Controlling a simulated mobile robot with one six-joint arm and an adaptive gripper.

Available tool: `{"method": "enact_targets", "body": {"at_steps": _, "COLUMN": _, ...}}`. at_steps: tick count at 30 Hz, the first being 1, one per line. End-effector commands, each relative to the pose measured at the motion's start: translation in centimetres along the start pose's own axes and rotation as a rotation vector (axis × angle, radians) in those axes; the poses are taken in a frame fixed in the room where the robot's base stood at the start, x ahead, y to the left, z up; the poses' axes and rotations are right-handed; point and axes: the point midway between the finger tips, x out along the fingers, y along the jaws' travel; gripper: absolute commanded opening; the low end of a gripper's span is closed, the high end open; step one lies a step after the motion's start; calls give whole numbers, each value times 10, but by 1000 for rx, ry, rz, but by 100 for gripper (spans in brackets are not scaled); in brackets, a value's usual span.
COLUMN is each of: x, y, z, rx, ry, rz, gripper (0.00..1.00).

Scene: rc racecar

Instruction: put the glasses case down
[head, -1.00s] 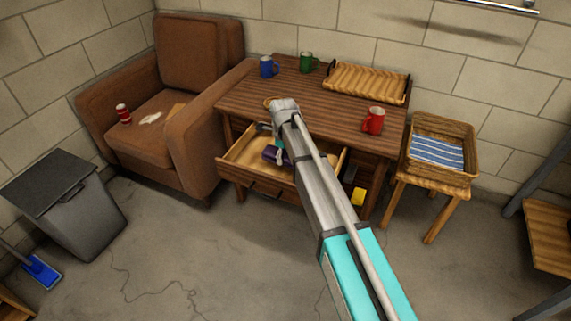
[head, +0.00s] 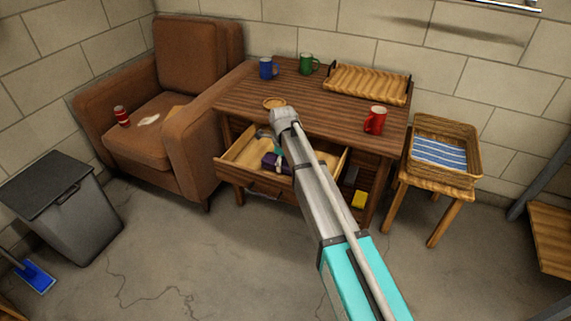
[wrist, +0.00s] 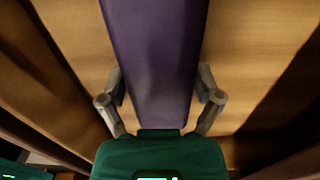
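The purple glasses case (head: 270,160) is in or just above the open wooden drawer (head: 237,150) of the table. In the wrist view the case (wrist: 160,60) runs lengthwise between the two fingers of my gripper (wrist: 161,88). The fingers sit against its two long sides, and my gripper looks shut on it. The pale drawer floor (wrist: 245,60) shows below and on both sides. My arm hides part of the drawer in the head view. I cannot tell whether the case touches the drawer floor.
A grey object (head: 264,133) is at the drawer's back left. A yellow item (head: 359,199) lies below the table.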

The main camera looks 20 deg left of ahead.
Motion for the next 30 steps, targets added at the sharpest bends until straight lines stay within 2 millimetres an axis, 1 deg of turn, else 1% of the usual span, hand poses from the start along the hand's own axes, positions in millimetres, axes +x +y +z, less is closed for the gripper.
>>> {"method": "enact_targets", "body": {"at_steps": 1, "x": 0, "y": 0, "z": 0, "rx": 0, "ry": 0, "rz": 0, "gripper": 97}}
{"method": "enact_targets", "body": {"at_steps": 2, "x": 0, "y": 0, "z": 0, "rx": 0, "ry": 0, "rz": 0, "gripper": 100}}
{"method": "enact_targets", "body": {"at_steps": 19, "x": -3, "y": 0, "z": 0, "rx": 0, "ry": 0, "rz": 0, "gripper": 100}}
{"method": "enact_targets", "body": {"at_steps": 23, "x": -9, "y": 0, "z": 0, "rx": 0, "ry": 0, "rz": 0, "gripper": 100}}
{"method": "enact_targets", "body": {"at_steps": 30, "x": -26, "y": 0, "z": 0, "rx": 0, "ry": 0, "rz": 0, "gripper": 100}}
